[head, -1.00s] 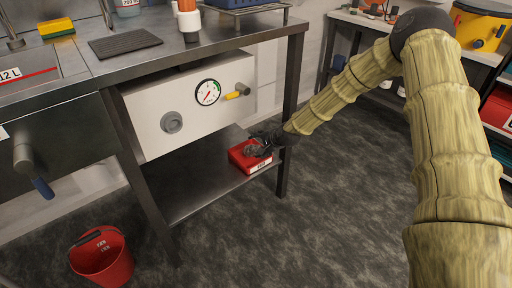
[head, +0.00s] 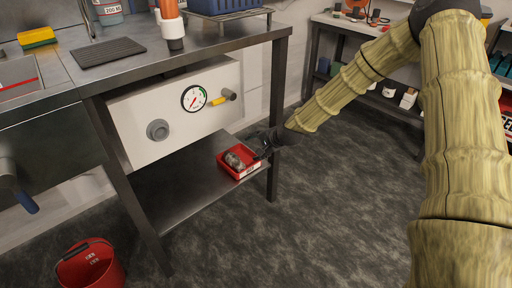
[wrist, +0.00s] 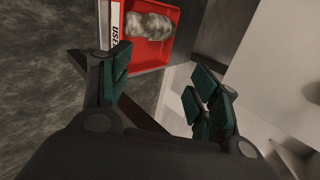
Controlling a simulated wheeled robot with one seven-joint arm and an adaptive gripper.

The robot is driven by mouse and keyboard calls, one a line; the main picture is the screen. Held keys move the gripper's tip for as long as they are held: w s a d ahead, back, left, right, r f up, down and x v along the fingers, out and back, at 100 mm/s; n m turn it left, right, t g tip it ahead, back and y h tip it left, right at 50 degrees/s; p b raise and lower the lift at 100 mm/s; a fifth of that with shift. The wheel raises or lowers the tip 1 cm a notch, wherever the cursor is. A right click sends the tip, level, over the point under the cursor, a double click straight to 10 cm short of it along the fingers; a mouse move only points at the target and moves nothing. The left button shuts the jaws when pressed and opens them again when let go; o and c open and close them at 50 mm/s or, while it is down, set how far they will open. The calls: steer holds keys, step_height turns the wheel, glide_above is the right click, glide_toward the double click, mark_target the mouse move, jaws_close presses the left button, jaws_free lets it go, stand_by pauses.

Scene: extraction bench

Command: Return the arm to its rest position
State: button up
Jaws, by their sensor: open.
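My gripper (head: 262,152) is at the end of my tan-covered arm, by the right end of the bench's lower shelf. In the wrist view my gripper (wrist: 160,92) shows two dark fingers with green pads spread apart and nothing between them. A red tray (head: 246,171) with a white label sits on the shelf's right end, beside my gripper. A grey, mottled lump (head: 235,160) lies in the tray. In the wrist view the red tray (wrist: 153,52) and the lump (wrist: 148,26) are beyond the fingertips, apart from them.
The steel bench (head: 165,62) has a leg (head: 278,120) close to my gripper. A white box with a gauge (head: 194,98) hangs under the benchtop. A red bucket (head: 92,266) stands on the floor. The floor right of the bench is clear up to a back table (head: 340,25).

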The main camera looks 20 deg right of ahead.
steer(key=s+a+f+n+g+h, duration=0.1)
steer(key=s+a+f+n+g, duration=0.2)
steer(key=s+f, duration=0.75)
steer(key=s+a+f+n+g, duration=0.1)
steer(key=s+a+f+n, duration=0.45)
steer(key=s, duration=0.75)
steer(key=s+f+n+g+h, duration=0.1)
steer(key=s+f+n+g, duration=0.2)
steer(key=s, duration=1.2)
steer(key=s+f+n+g+h, duration=0.1)
steer(key=s+f+n+g, duration=0.3)
steer(key=s, duration=1)
step_height(320, 180, up, 32)
steer(key=t+p, duration=0.2)
steer(key=p, duration=3)
steer(key=shift+w+f+m+p, duration=0.25)
steer(key=shift+m+p, duration=0.05)
steer(key=shift+m, duration=0.05)
